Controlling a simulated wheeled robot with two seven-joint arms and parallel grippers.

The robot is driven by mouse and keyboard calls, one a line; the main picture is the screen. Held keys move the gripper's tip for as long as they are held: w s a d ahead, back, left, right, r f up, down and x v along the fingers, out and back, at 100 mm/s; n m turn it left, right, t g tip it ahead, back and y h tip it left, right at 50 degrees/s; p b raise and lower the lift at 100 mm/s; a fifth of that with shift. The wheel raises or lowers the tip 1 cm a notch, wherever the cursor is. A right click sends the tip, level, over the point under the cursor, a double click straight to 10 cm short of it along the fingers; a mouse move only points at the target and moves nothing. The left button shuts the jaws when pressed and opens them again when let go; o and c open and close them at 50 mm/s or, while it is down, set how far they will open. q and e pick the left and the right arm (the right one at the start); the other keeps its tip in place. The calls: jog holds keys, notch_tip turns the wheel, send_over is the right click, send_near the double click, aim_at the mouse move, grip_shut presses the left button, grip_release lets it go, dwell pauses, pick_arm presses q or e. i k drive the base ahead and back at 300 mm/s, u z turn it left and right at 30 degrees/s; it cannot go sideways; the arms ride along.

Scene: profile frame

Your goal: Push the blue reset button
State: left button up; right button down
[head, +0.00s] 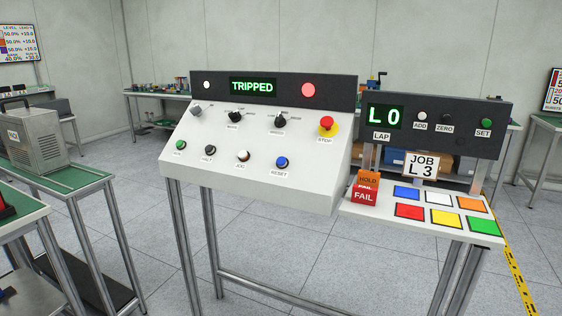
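The blue reset button (282,162) sits at the lower right of the sloped white control panel (215,172), above a label reading RESET. The panel's dark upper strip has a green display (253,87) reading TRIPPED and a lit red lamp (308,90). A red stop button (326,123) on a yellow ring is up and to the right of the blue button. A white button (242,156) labelled JOG is to its left, with a dark button (210,150) and a green button (180,145) further left. Neither of my grippers shows in the head view.
To the right stands a second panel (435,128) with a display reading L 0, above a shelf with several coloured pads (443,200) and red and orange blocks (365,195). Green-topped benches (70,187) stand at left. Nothing visible blocks the front of the panel.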

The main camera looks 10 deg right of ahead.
aim_at(281, 162)
jog(key=u, duration=0.7)
jog(key=i, duration=1.7)
jog(key=z, duration=1.75)
